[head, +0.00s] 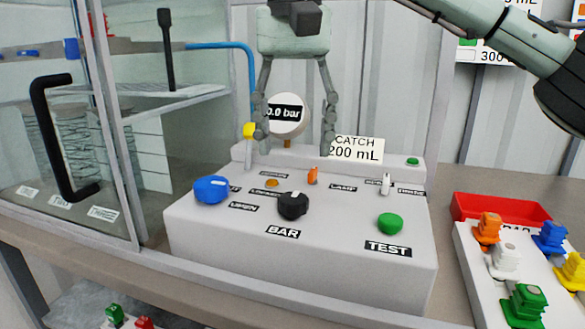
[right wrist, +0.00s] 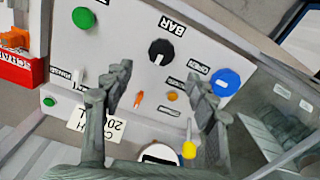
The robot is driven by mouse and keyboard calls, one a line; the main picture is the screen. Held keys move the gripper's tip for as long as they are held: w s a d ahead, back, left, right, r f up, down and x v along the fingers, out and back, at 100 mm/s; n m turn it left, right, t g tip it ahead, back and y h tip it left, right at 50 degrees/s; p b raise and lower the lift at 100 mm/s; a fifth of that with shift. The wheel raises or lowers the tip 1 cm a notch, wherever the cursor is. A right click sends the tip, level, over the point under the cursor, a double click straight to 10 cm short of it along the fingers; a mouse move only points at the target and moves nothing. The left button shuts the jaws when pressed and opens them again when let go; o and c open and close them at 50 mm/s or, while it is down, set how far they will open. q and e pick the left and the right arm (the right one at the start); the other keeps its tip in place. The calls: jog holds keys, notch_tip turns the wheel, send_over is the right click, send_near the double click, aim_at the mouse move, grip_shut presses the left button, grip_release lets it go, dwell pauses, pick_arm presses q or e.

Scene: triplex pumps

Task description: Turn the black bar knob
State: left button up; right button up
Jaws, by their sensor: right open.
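The black bar knob (head: 293,205) sits on the sloped top of the white control panel (head: 330,268), above the label BAR. It has a small white pointer mark. It also shows in the right wrist view (right wrist: 161,52), beyond my fingertips. My right gripper (head: 295,142) is open and empty, hanging with its fingers down above the rear of the panel, behind and above the knob. In the right wrist view the fingers (right wrist: 165,80) are spread to either side, apart from the knob. My left gripper is not in view.
A blue knob (head: 211,190) and a green TEST button (head: 390,223) flank the black knob. An orange toggle (head: 313,176), a white toggle (head: 385,184) and a gauge (head: 287,115) stand behind. A glass cabinet (head: 70,120) is left; a red tray (head: 500,207) is right.

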aim_at(294, 196)
jog(key=shift+w+f, duration=0.2)
jog(key=shift+s+f, duration=0.15)
jog(key=shift+f, duration=0.2)
jog(key=f, duration=0.5)
jog(key=shift+s+b, duration=0.2)
jog(key=shift+b, duration=0.2)
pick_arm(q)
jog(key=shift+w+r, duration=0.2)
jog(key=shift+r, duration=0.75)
pick_arm(e)
jog(key=shift+a+f, duration=0.1)
jog(key=shift+f, duration=0.65)
jog(key=c, duration=1.2)
jog(key=shift+o, duration=0.2)
